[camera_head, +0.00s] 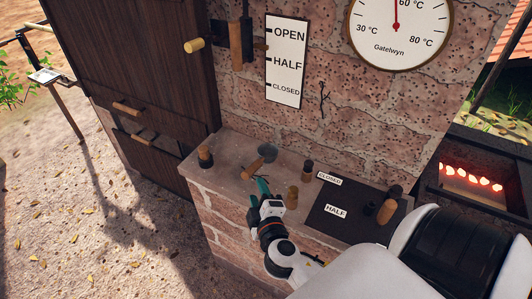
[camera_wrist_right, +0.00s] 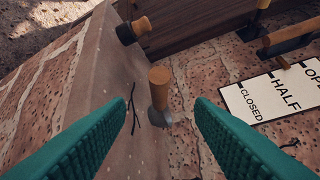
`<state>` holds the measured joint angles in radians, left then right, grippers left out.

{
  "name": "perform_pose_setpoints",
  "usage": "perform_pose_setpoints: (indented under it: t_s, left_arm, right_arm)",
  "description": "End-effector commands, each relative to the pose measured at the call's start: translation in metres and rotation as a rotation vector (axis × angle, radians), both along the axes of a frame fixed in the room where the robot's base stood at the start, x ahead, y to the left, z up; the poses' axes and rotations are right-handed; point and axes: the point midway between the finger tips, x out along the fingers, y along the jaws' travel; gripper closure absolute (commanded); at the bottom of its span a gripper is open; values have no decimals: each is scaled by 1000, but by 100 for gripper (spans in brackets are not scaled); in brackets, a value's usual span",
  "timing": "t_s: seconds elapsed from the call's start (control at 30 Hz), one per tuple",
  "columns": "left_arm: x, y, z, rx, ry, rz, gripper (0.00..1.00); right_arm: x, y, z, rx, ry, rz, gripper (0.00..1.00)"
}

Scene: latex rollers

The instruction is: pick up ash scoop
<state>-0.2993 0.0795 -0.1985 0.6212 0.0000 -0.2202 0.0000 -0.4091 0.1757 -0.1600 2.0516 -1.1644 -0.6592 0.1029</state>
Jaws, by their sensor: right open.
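The ash scoop, with a tan wooden handle (camera_head: 252,168) and a grey metal pan (camera_head: 268,152), lies on the stone ledge near the wall. It also shows in the right wrist view (camera_wrist_right: 160,88), handle up in the picture, its grey part below. My right gripper (camera_head: 263,185) is open over the ledge, just in front of the scoop. In the right wrist view its green fingers (camera_wrist_right: 164,103) stand apart on both sides of the scoop, which lies beyond the tips. I cannot tell that either finger touches it. My left gripper is not in view.
A dark, wooden-topped object (camera_head: 205,156) stands at the ledge's left end. Wooden-handled pieces (camera_head: 292,197) stand right of my gripper. A dark board (camera_head: 335,225) carries HALF and CLOSED labels. A thin forked item (camera_wrist_right: 133,108) lies beside the scoop. Glowing coals (camera_head: 470,178) are far right.

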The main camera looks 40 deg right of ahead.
Motion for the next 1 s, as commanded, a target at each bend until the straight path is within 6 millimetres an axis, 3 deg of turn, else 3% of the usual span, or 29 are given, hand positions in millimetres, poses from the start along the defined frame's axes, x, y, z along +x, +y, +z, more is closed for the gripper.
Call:
perform_pose_setpoints:
  t_s: [0.2,0.43,0.7,1.0]
  left_arm:
    - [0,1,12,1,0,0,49]
    - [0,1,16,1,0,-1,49]
    - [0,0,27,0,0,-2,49]
    - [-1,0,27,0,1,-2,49]
  right_arm:
    - [34,-15,-3,0,-1,0,51]
    - [48,-22,-6,1,0,-2,51]
    - [82,-37,-13,1,1,-2,51]
    - [88,-39,-16,4,2,-2,51]
